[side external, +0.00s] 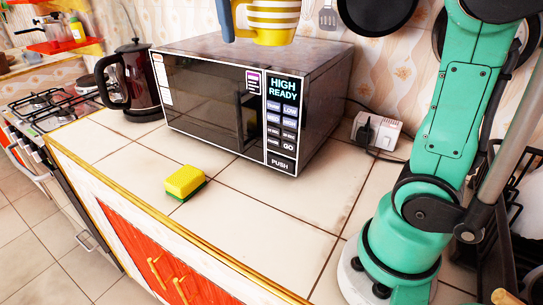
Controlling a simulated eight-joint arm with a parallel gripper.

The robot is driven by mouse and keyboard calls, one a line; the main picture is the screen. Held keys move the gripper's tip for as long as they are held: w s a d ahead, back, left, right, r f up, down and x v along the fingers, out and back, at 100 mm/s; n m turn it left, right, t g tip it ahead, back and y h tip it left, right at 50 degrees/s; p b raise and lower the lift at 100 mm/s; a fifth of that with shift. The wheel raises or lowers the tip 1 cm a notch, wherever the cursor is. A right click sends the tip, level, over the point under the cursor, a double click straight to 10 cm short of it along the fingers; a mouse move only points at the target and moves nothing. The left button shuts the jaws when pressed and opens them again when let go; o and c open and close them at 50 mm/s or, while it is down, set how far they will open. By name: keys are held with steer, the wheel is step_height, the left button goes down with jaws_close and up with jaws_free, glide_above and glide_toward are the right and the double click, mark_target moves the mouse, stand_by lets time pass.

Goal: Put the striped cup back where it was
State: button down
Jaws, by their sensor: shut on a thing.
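The striped cup (272,22), yellow and white, is at the top edge of the side external view, above the microwave (215,100). Its upper part is cut off by the frame. A blue-grey fingertip of my gripper (227,22) shows at the cup's left side, by its handle. My gripper is shut on the cup there; the rest of the gripper is out of view. The cup's base appears apart from the microwave's top, but the exact gap is hard to judge.
A dark kettle (135,80) stands left of the microwave. A yellow-green sponge (185,182) lies on the tiled counter (255,215) in front. Dark pans (376,15) hang on the wall at upper right. A socket with a plug (376,131) is right of the microwave. The front counter is mostly clear.

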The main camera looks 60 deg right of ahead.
mark_target(235, 223)
steer(key=a+n, duration=0.4)
steer(key=a, duration=0.4)
steer(key=f, duration=3.1)
steer(key=shift+d, duration=0.4)
steer(key=shift+c, duration=0.9)
jaws_free()
steer(key=shift+f, duration=0.1)
step_height(235, 223, up, 12)
steer(key=a, duration=0.1)
steer(key=shift+s+d+r+t+y, duration=0.15)
steer(key=shift+s+d+t, duration=0.2)
steer(key=shift+d+t, duration=0.65)
steer(key=shift+s+d+r+t+y, duration=0.1)
steer(key=shift+s+d+t+y, duration=0.25)
steer(key=shift+t, duration=1.1)
steer(key=shift+s+d+r+t, duration=0.1)
steer(key=shift+s+d+t, duration=0.2)
steer(key=shift+d+t, duration=0.75)
